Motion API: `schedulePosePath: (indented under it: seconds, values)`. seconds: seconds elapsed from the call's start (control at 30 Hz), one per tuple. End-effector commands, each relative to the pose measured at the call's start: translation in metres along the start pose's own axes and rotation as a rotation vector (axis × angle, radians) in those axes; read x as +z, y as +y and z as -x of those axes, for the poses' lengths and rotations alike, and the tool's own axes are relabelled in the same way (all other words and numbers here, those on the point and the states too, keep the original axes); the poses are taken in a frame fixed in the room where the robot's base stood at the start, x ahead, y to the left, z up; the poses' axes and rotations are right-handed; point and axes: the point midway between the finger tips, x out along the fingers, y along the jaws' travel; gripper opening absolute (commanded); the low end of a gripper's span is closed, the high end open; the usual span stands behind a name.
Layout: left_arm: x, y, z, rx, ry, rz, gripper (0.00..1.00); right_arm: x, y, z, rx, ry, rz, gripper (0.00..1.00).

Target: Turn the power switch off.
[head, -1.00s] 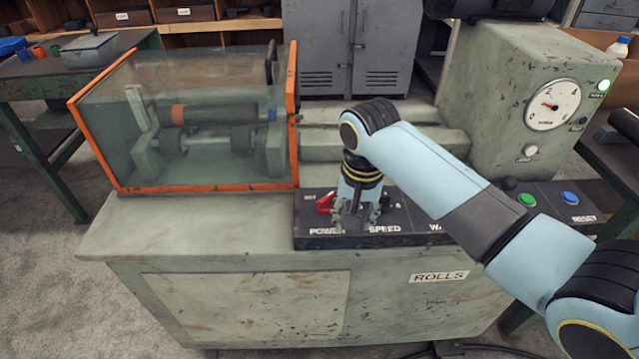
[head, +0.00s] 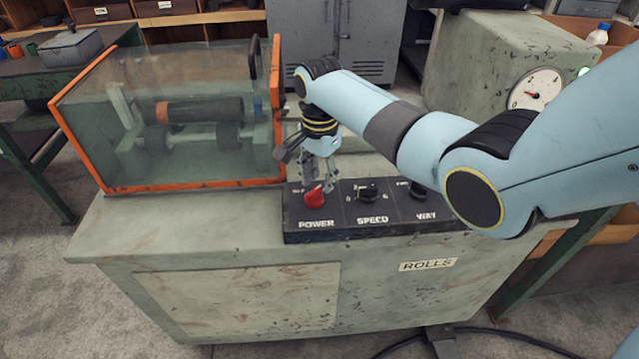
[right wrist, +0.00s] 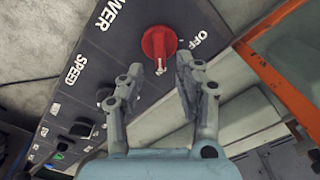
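The red power switch (head: 315,197) is a knob at the left end of the black control panel, above the word POWER. In the right wrist view the red knob (right wrist: 160,42) stands just beyond my fingertips, with its white-marked end toward me and the word OFF to its right. My right gripper (head: 317,180) is pointed down at the knob from behind it. In the right wrist view my right gripper (right wrist: 162,72) is open, its two fingers on either side of the knob's line and nothing between them. Contact with the knob is not visible. My left gripper is out of view.
SPEED (head: 367,190) and WAY (head: 419,188) knobs sit to the right on the panel. An orange-framed clear guard (head: 180,186) stands close at the left. A gauge (head: 536,90) is on the grey housing at the right. The bench top left of the panel is clear.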

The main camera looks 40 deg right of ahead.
Motion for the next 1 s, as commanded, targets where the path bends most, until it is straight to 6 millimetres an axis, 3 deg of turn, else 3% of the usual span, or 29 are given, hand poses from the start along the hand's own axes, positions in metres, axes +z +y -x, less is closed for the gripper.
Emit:
schedulePosePath:
  seconds: [0.2, 0.47, 0.73, 1.0]
  values:
    - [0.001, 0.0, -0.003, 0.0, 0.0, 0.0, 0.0, 0.0, -0.001, -0.018, -0.001, 0.001, 0.001, 0.35]
    - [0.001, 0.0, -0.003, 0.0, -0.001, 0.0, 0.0, 0.0, 0.0, -0.019, -0.001, 0.001, 0.002, 0.35]
    - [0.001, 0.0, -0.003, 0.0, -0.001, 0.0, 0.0, 0.0, 0.0, -0.019, -0.001, 0.001, 0.002, 0.01]
    - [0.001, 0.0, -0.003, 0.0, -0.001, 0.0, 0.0, 0.0, 0.0, -0.019, -0.001, 0.001, 0.004, 0.0]
